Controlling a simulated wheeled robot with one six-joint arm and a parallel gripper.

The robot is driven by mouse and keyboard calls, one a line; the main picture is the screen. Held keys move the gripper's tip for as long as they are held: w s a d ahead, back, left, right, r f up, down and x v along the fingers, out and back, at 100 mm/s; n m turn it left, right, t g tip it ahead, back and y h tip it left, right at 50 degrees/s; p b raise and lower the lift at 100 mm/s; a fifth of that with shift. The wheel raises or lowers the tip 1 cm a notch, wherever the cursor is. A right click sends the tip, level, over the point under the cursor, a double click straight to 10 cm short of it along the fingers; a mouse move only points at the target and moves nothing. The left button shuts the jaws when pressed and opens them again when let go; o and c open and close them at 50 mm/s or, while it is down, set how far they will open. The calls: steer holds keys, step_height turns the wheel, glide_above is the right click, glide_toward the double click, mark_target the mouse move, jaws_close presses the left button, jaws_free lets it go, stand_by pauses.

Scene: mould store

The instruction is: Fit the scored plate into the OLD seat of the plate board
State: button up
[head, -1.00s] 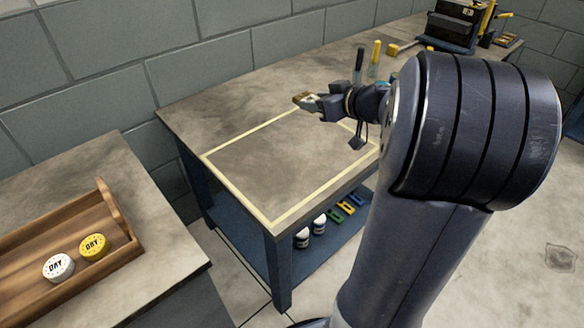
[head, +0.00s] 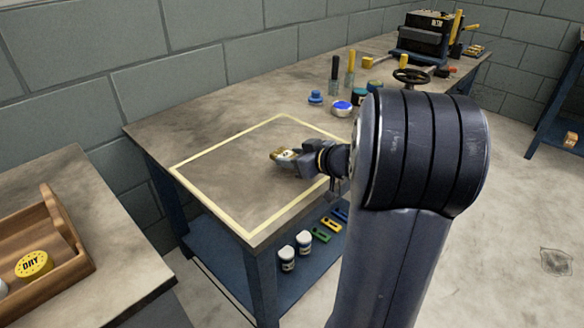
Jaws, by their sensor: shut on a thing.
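My gripper (head: 281,156) is over the area of the near workbench (head: 200,133) framed by a pale yellow line, pointing left. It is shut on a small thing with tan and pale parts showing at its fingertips. The thing is too small here to tell whether it is the scored plate, and I cannot tell how high it is above the bench top. I cannot make out the plate board or its OLD seat. My arm hides part of the bench's right side.
Behind the frame stand a blue knob-like piece (head: 315,97), a blue-topped tub (head: 341,107) and upright handled tools (head: 349,70). A black machine (head: 427,38) is at the back. The framed area looks clear.

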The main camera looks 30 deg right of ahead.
steer(key=shift+f, duration=1.25)
steer(key=shift+f+b, duration=0.2)
steer(key=shift+b, duration=0.35)
steer(key=o, duration=1.3)
steer(key=shift+r, duration=0.15)
